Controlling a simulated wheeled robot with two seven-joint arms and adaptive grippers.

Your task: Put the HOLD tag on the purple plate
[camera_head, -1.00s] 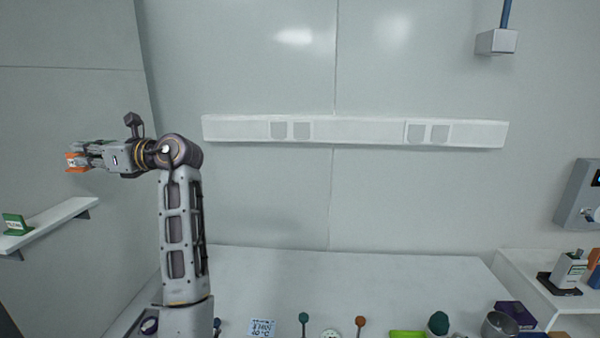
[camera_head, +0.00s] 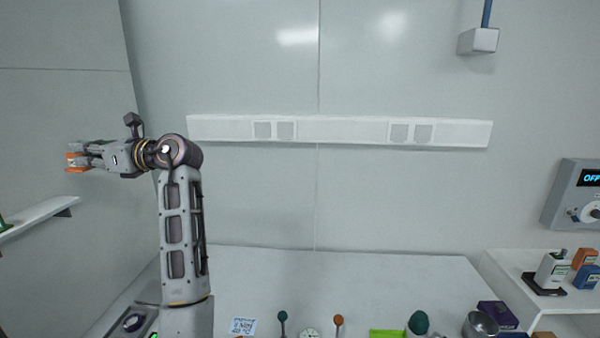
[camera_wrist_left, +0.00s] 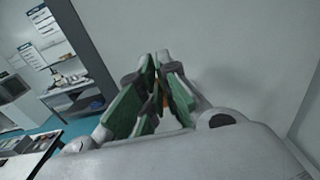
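My left gripper (camera_head: 80,160) is raised at the left of the head view, well above the table and pointing left. It is shut on a small orange tag (camera_head: 74,163) with a pale mark; I cannot read its lettering, so I cannot tell whether it is the HOLD tag. In the left wrist view the green-padded fingers (camera_wrist_left: 163,92) come close together, with a sliver of orange between them. A dark purple object (camera_head: 498,313) sits at the right of the table; I cannot tell whether it is the purple plate. My right gripper is not in view.
A wall shelf (camera_head: 40,215) juts out at the left, with a green edge at the frame's side. Along the near table edge are a printed card (camera_head: 242,326), green and orange knobs, a lime tray (camera_head: 387,333) and a metal bowl (camera_head: 480,325). Bottles stand on a right shelf (camera_head: 520,270).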

